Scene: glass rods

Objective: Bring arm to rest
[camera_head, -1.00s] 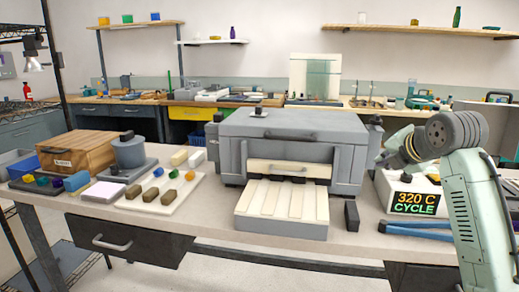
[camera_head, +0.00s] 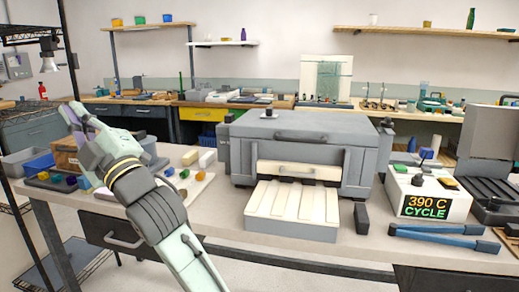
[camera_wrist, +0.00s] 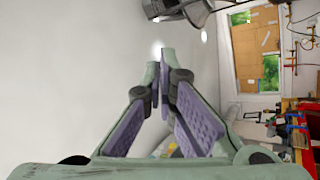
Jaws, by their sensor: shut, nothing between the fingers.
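My arm reaches up from the bottom of the head view toward the left side of the bench. My gripper (camera_head: 72,115) points up and away above the wooden box at the bench's left end, apart from the bench top. In the wrist view the two purple-padded fingers of my gripper (camera_wrist: 162,75) meet at the tips, shut with nothing between them. Past the fingers there is pale wall and a window with cluttered shelving at the right.
A grey kiln (camera_head: 300,150) stands mid-bench with a ribbed tray (camera_head: 292,212) in front. A controller box (camera_head: 428,196) reads "390 C CYCLE". Blue-handled tongs (camera_head: 445,238) lie before it. A wire shelf stands at far left.

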